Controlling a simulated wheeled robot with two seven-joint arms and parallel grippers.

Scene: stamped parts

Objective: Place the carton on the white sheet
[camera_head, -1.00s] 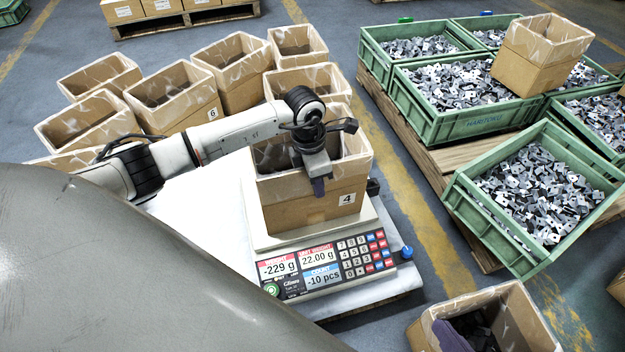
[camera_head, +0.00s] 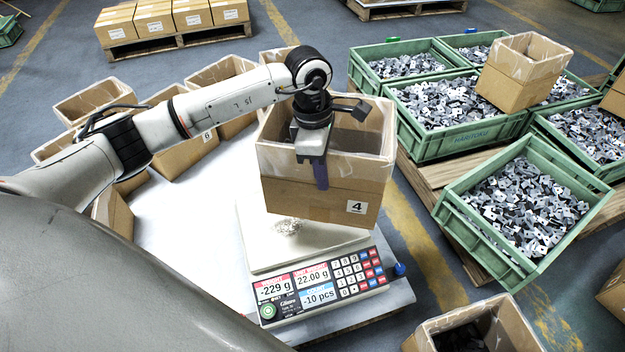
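The carton (camera_head: 318,205), an open brown box with a liner and a "4" label, hangs above the plate of the counting scale (camera_head: 275,258). My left gripper (camera_head: 314,165) is shut on its near wall, with one dark finger showing outside; the other finger is hidden. The white sheet (camera_head: 185,220) lies to the left of the scale, with a wide bare area. My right gripper is not in view.
Several open cartons (camera_head: 182,150) stand along the far left side of the sheet. Green crates (camera_head: 455,140) of stamped parts stand on a pallet at right, one with a carton (camera_head: 520,75) on top. Another open carton (camera_head: 475,325) is at bottom right.

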